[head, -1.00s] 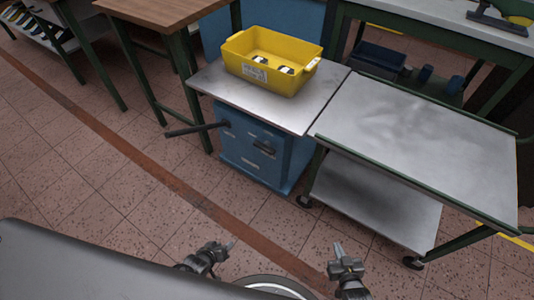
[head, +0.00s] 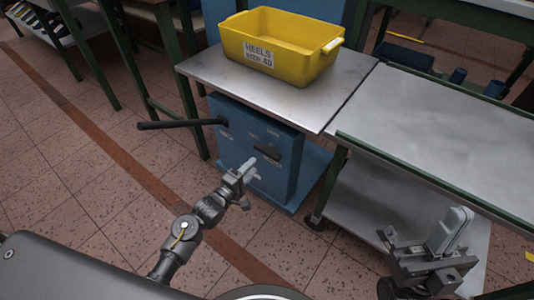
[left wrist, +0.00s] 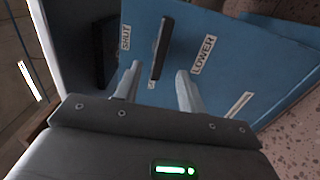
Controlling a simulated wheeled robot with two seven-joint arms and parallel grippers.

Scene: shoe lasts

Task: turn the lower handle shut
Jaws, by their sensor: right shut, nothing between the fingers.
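A blue cabinet (head: 235,130) stands under a metal top. A short dark handle (head: 268,152) is on its front, and a long dark bar handle (head: 180,123) sticks out to the left, higher up. In the left wrist view the short handle (left wrist: 160,48) stands between my left fingertips, beyond them, with the words LOWER (left wrist: 203,54) and SHUT (left wrist: 126,38) either side. My left gripper (head: 248,170) is open and just short of the cabinet front; no contact shows. My right gripper (head: 452,232) is shut and empty, over the cart at the right.
A yellow bin (head: 285,55) marked HEELS sits on the metal top (head: 215,75). A cart (head: 440,125) with a lower shelf (head: 365,200) stands close on the right. A dark shape (left wrist: 105,50) is left of the handle in the left wrist view. Tiled floor lies open to the left.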

